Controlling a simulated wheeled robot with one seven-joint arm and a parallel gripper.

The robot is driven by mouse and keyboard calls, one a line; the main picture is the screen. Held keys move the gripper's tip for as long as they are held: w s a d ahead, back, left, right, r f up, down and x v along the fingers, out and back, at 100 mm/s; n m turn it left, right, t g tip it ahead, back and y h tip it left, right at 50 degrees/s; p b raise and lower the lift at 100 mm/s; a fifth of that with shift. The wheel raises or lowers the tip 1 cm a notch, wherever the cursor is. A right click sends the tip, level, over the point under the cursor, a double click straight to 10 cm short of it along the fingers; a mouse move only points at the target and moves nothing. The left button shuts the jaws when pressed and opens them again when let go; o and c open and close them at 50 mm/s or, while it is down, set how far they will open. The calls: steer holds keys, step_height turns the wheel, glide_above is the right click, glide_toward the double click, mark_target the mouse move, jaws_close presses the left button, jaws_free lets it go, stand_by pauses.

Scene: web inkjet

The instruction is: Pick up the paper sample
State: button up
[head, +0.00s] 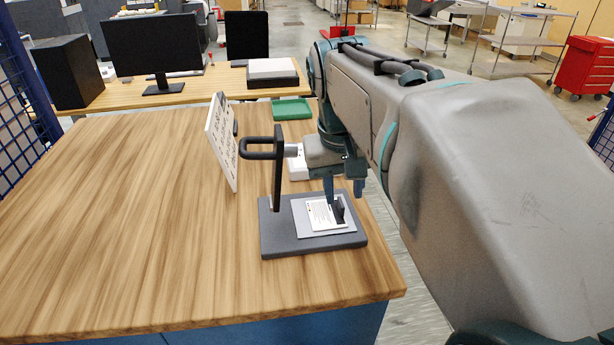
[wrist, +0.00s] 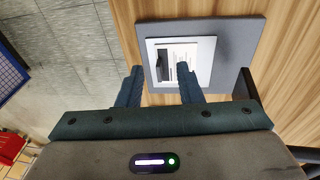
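The paper sample (head: 321,213) is a small white printed card lying on a light grey plate on a dark grey base (head: 288,247) on the wooden table. A small black block (head: 338,208) stands at its right edge. In the wrist view the paper sample (wrist: 184,53) shows beyond my fingertips, partly hidden by one finger. My gripper (head: 343,192) points down above the right part of the base. In the wrist view my gripper (wrist: 160,72) is open, with a clear gap and nothing between the fingers. I cannot tell its exact height above the card.
A black post with a looped arm (head: 277,170) rises from the base, left of my gripper. A white printed board (head: 221,142) stands tilted behind it. A green tray (head: 291,109) and a white item (head: 298,168) lie farther back. The table's left side is clear.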

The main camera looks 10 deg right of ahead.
steer(key=g+y+b, duration=0.1)
steer(key=g+b, duration=0.1)
glide_toward(341, 202)
step_height(341, 202, down, 9)
steer(key=shift+s+d+r, duration=0.1)
steer(key=shift+s, duration=0.05)
stand_by(0.7)
steer(key=shift+c, duration=0.3)
jaws_close()
